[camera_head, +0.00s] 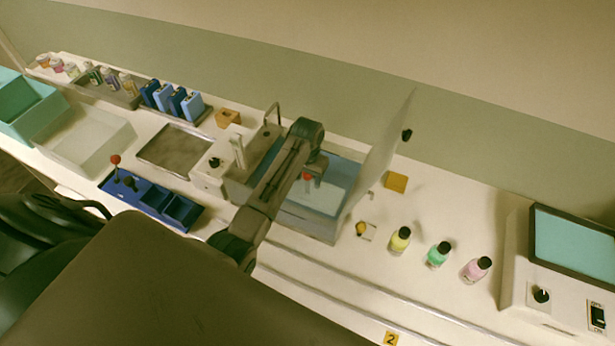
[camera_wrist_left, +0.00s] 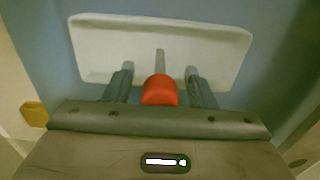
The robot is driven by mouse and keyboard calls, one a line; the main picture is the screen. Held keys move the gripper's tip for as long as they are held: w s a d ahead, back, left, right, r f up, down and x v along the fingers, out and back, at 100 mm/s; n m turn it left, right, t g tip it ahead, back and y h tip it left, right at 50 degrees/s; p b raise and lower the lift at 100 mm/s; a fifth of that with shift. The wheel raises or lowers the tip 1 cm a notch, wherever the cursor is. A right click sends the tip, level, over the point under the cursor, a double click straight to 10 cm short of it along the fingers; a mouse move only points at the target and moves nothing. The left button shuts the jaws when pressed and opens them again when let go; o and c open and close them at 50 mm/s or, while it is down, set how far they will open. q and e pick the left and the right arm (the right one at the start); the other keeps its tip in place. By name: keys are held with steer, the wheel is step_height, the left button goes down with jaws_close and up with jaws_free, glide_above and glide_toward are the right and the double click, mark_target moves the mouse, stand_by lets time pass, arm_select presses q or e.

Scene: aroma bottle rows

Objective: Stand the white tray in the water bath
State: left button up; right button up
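The white tray (camera_wrist_left: 215,52) lies in the blue water bath, with an upright stem topped by a red knob (camera_wrist_left: 160,90). In the head view the water bath (camera_head: 308,222) has its lid (camera_head: 383,150) raised, and the pale tray (camera_head: 322,197) shows inside, partly hidden by my arm. My left gripper (camera_head: 310,168) is over the bath at the red knob. In the wrist view the fingers of my left gripper (camera_wrist_left: 160,82) stand on either side of the knob with gaps, so it is open. My right gripper is not in view.
Left of the bath are a blue divided rack (camera_head: 150,200) with a red-knobbed item (camera_head: 115,160), and a metal plate (camera_head: 172,150). Yellow (camera_head: 400,240), green (camera_head: 438,255) and pink (camera_head: 476,270) bottles stand to the right, before a screened device (camera_head: 525,285).

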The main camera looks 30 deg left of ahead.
arm_select(q)
steer(key=shift+r, duration=0.25)
step_height(320, 180, up, 6)
steer(key=b, duration=0.3)
steer(key=shift+w+r, duration=0.1)
steer(key=shift+r, duration=0.1)
step_height(320, 180, up, 4)
steer(key=shift+r+p, duration=0.1)
steer(key=shift+p, duration=0.8)
steer(key=shift+r+p, duration=0.55)
steer(key=shift+p, duration=0.1)
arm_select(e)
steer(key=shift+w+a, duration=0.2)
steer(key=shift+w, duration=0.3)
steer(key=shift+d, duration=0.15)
